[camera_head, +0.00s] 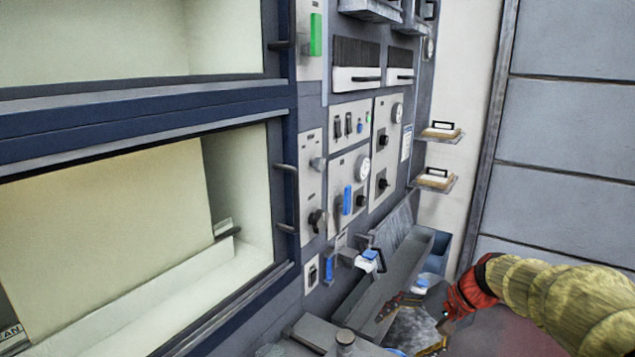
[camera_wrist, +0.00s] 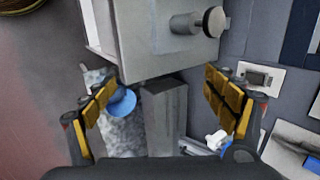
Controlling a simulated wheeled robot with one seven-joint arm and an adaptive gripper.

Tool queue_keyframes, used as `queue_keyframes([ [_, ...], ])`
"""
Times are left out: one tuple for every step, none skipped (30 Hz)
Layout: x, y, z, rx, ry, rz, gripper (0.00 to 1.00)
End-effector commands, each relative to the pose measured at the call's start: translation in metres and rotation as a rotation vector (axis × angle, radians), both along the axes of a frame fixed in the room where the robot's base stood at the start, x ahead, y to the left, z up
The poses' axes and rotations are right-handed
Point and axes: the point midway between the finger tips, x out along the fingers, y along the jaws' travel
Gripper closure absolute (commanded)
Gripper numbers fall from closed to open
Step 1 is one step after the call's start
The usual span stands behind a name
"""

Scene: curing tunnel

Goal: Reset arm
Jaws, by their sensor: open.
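My arm comes in from the right in the head view, with a yellow sleeve and a red wrist. My gripper (camera_head: 418,325) is at the lower right, beside the long grey trough (camera_head: 385,280) below the control panel. In the wrist view my gripper (camera_wrist: 165,105) shows two yellow-padded fingers spread wide apart, with nothing between the pads. Beyond the fingers are a grey box with a round knob (camera_wrist: 213,20), a grey post (camera_wrist: 165,115) and a round blue thing (camera_wrist: 122,102).
The control panel (camera_head: 350,170) with switches, gauges and knobs fills the middle. The open chamber (camera_head: 100,220) is at the left. Two small shelves (camera_head: 436,181) jut out at the right of the panel. A grey panelled wall (camera_head: 570,120) stands at the far right.

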Motion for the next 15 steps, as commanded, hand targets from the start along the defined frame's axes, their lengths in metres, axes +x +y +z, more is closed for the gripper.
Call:
queue_keyframes([
  [-0.031, 0.002, 0.005, -0.079, 0.004, 0.035, 0.14],
  [-0.047, 0.001, 0.005, -0.126, 0.006, 0.054, 0.14],
  [-0.069, 0.000, 0.006, -0.184, 0.008, 0.080, 0.14],
  [-0.084, -0.002, 0.007, -0.229, 0.004, 0.099, 0.14],
  [-0.099, -0.003, 0.008, -0.270, 0.002, 0.119, 0.14],
  [-0.118, -0.005, 0.009, -0.324, -0.007, 0.145, 0.14],
  [-0.131, -0.006, 0.011, -0.364, -0.013, 0.163, 0.14],
  [-0.145, -0.008, 0.012, -0.402, -0.022, 0.184, 0.14],
  [-0.161, -0.010, 0.015, -0.450, -0.035, 0.209, 0.14],
  [-0.173, -0.011, 0.017, -0.486, -0.048, 0.228, 0.14],
  [-0.185, -0.012, 0.018, -0.519, -0.060, 0.248, 0.14],
  [-0.199, -0.014, 0.021, -0.562, -0.079, 0.271, 0.14],
  [-0.209, -0.015, 0.023, -0.592, -0.095, 0.289, 0.14],
  [-0.219, -0.015, 0.026, -0.620, -0.111, 0.307, 0.14],
  [-0.231, -0.016, 0.029, -0.652, -0.133, 0.328, 0.14],
])
